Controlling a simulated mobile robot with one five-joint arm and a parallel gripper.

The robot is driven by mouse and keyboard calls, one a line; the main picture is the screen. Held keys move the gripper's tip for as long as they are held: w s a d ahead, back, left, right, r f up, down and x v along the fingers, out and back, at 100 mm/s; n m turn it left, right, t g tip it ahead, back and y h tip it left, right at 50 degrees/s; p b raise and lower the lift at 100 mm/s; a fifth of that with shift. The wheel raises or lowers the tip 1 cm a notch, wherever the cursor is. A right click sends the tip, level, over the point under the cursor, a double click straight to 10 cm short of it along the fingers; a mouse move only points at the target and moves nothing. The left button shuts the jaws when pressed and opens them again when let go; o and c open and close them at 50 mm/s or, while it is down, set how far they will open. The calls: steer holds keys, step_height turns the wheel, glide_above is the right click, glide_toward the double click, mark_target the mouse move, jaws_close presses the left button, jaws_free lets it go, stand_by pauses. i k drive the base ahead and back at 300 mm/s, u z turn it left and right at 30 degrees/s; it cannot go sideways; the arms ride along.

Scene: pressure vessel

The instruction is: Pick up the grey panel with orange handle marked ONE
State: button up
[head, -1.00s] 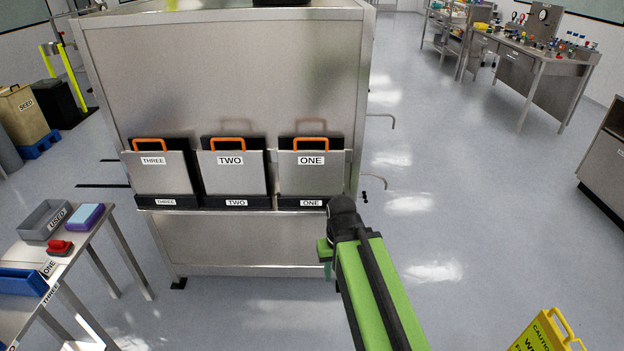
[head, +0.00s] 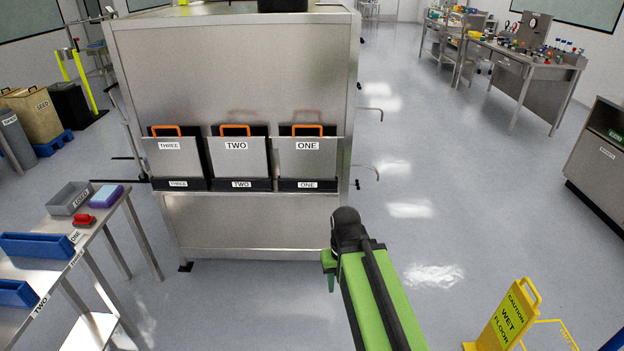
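The grey panel marked ONE (head: 308,160) stands upright in the rightmost black slot holder (head: 290,185) on the steel cabinet's front. Its orange handle (head: 307,127) sticks up at the top edge. My green arm reaches up from the bottom of the head view, its dark end joint below and right of panel ONE. A small part of my gripper (head: 329,278) seems to show at the left of that joint, well apart from the panel. The fingertips are hidden or too small to tell whether they are open or shut.
Panels TWO (head: 237,158) and THREE (head: 172,158) stand in slots to the left. A steel table (head: 118,205) with trays is at left. A yellow wet-floor sign (head: 508,318) stands at lower right. Floor between cabinet and sign is clear.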

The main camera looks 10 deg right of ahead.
mark_target(299, 157)
steer(key=u, duration=0.05)
steer(key=k, duration=0.55)
steer(key=z, duration=0.2)
steer(key=i, duration=1.6)
steer(key=u, duration=0.9)
steer(key=i, duration=1.2)
steer(key=u, duration=0.8)
